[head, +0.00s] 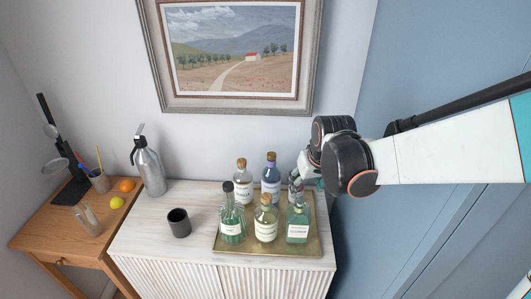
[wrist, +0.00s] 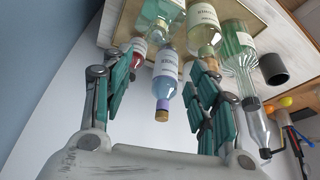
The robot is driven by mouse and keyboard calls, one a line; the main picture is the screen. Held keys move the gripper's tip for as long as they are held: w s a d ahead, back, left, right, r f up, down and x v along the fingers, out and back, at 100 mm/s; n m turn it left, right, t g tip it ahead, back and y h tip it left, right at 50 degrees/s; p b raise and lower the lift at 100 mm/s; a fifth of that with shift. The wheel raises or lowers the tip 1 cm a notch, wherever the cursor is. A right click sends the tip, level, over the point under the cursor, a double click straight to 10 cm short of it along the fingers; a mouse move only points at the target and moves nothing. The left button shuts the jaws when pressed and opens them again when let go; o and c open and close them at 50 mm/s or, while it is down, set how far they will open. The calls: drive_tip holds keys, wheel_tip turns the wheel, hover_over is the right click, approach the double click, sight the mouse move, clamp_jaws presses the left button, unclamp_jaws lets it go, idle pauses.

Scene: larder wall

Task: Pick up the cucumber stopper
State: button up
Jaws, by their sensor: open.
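The cucumber bottle (head: 298,229) is a clear green bottle with a white label, standing at the front right of the brass-coloured tray. Its stopper (head: 299,199) shows only as a small piece at the bottle's top, just below my gripper. My gripper (head: 305,178) is above the right side of the tray in the head view. In the wrist view its two green-padded fingers (wrist: 163,75) are apart with nothing held between them. A blue bottle with a purple-banded stopper (wrist: 165,85) shows in the gap, farther off. I cannot make out the cucumber stopper clearly in the wrist view.
Several other stoppered bottles share the tray (head: 228,251) close together, including a dark-capped green one (head: 232,224) and a cork-topped one (head: 265,222). A dark cup (head: 179,223) stands left of the tray. The blue door (head: 430,215) is close on the right.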

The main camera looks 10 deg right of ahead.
hover_over(301, 198)
drive_tip(key=s, duration=0.2)
wheel_tip(301, 198, down, 6)
drive_tip(key=shift+b+x, duration=0.75)
drive_tip(key=shift+x, duration=1.55)
drive_tip(key=shift+s, duration=0.1)
drive_tip(key=c, duration=0.8)
